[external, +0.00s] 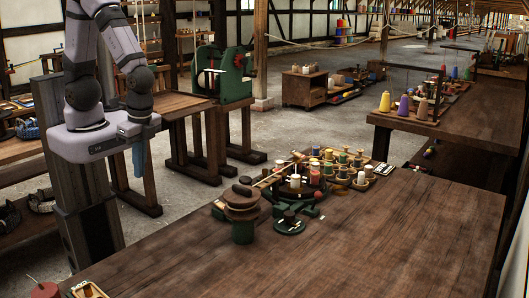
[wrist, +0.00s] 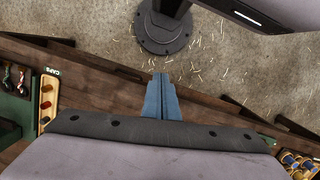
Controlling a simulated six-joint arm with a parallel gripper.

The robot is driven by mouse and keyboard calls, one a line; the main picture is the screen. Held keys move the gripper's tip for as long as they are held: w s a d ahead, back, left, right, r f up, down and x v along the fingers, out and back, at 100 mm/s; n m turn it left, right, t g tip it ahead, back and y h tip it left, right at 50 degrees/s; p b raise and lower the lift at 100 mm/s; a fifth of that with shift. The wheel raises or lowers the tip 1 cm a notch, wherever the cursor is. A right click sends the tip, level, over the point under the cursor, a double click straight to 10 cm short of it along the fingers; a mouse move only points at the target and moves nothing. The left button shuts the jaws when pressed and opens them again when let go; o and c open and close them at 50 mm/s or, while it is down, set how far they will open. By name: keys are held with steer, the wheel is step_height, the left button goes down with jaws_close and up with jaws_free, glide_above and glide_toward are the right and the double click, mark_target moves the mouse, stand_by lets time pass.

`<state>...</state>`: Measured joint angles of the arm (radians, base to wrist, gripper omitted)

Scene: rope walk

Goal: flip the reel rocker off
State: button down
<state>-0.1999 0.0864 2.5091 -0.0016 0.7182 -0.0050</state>
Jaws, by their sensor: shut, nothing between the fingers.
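My gripper (external: 138,160) hangs at the left of the external view, high beside the near bench and pointing down. Its blue fingers (wrist: 161,85) are together and empty in the wrist view, over the floor and a dark wooden edge. I cannot pick out the reel rocker for certain in either view. A small dark green round piece (external: 289,226) with a pale part on top sits on the near bench, right of a green stand with brown discs (external: 242,225). A green machine (external: 222,75) stands on a wooden bench behind my arm.
The near bench (external: 300,265) has a broad clear front. A crowded group of coloured spools (external: 340,165) lies at its back. A side bench with cones (external: 405,121) stands at right.

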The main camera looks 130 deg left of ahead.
steer(key=w+a+f+n+b, duration=0.1)
steer(key=w+a+f+b, duration=0.1)
steer(key=w+a+f, duration=0.4)
steer(key=b, duration=0.1)
glide_toward(218, 202)
steer(key=w+d, duration=0.1)
steer(key=d, duration=0.1)
step_height(218, 202, up, 7)
steer(key=w+a+m, duration=0.1)
steer(key=m, duration=0.2)
steer(key=shift+a+r+g, duration=0.2)
steer(key=shift+a+g, duration=0.1)
steer(key=shift+w+f, duration=0.1)
steer(key=shift+w, duration=0.05)
steer(key=p+x, duration=0.2)
steer(key=x, duration=0.5)
steer(key=p+x, duration=0.2)
steer(key=x, duration=0.5)
steer(key=shift+a, duration=0.2)
